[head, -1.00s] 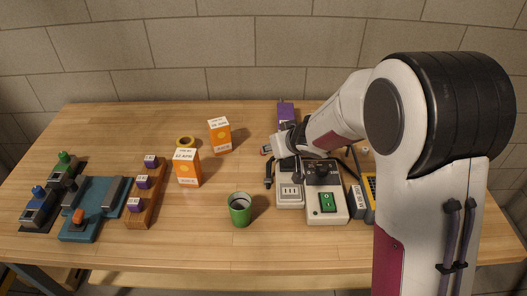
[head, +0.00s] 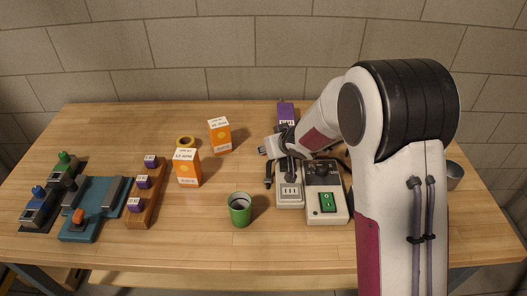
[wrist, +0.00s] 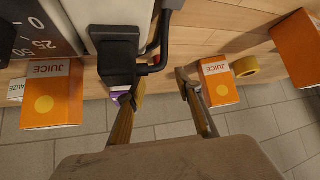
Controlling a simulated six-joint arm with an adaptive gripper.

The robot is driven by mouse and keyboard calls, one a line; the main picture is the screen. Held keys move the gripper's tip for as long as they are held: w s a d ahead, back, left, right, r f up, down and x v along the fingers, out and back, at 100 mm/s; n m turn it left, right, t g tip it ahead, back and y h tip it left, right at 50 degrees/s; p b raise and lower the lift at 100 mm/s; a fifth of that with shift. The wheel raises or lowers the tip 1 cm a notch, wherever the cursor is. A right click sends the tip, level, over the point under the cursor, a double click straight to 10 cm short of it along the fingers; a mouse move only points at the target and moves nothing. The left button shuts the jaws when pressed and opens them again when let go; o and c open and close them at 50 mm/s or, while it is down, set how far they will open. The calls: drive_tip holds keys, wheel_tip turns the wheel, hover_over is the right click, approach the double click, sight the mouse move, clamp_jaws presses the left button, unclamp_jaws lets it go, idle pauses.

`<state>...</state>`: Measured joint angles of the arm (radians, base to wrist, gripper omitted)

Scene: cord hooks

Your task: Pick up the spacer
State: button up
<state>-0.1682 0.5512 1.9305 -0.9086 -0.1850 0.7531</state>
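A small yellow ring (head: 186,141), the only spacer-like thing I can make out, lies flat on the table behind the front orange juice box (head: 187,167). It also shows in the wrist view (wrist: 244,67), right of a juice box (wrist: 218,82) and outside my fingers. I cannot tell for sure that it is the spacer. My gripper (wrist: 157,92) is open, its two fingers apart with nothing held between them. In the head view it is beside the power strip area, right of the ring and apart from it, its fingertips hard to make out.
A black plug-like part (wrist: 122,60) with a cord is close by my left finger. A white outlet block (head: 290,195) and a box with a green switch (head: 327,202) stand below my arm. A green cup (head: 240,209) stands in front. Another juice box (head: 220,135) is near the ring.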

sight(265, 156)
drive_tip(key=shift+w+a+f, duration=0.1)
drive_tip(key=shift+w+f, duration=0.15)
drive_tip(key=shift+w+f, duration=0.1)
drive_tip(key=shift+f, duration=0.05)
drive_tip(key=shift+x, duration=2.85)
drive_tip(key=shift+a, duration=0.1)
drive_tip(key=c, duration=0.9)
